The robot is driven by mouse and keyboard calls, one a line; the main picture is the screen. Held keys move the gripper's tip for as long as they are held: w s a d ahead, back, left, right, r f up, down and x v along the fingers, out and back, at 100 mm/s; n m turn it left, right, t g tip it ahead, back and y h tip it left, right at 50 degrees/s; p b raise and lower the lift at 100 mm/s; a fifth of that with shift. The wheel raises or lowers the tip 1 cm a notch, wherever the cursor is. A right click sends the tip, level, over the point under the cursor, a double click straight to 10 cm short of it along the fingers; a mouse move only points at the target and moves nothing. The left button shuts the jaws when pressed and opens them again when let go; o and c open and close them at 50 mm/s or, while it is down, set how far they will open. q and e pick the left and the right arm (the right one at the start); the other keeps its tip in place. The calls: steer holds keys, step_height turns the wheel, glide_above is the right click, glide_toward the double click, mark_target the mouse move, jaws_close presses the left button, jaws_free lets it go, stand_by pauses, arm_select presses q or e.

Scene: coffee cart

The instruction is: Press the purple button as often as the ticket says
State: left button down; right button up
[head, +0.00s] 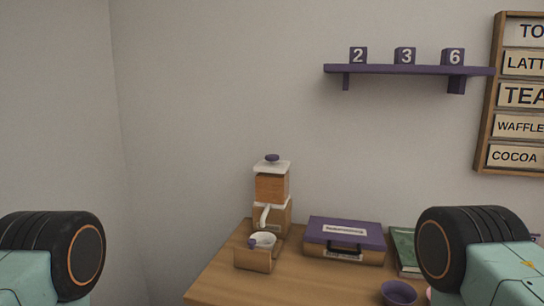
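I cannot make out a ticket or a purple button for certain in the head view. A wood-and-white grinder (271,190) stands on the wooden table (215,278), with a small purple knob (272,157) on its top. A purple case (344,234) with a white label lies to its right; the label's writing is too small to read. Neither of my grippers shows; only parts of my arms are in view at the lower left and lower right. My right arm hides part of the table's right side.
A white cup-like piece (263,240) sits in a wooden holder before the grinder. A purple bowl (398,292) and a green book-like thing (404,250) are near my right arm. A purple shelf (400,70) bears blocks 2, 3, 6. A menu board (483,145) hangs right.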

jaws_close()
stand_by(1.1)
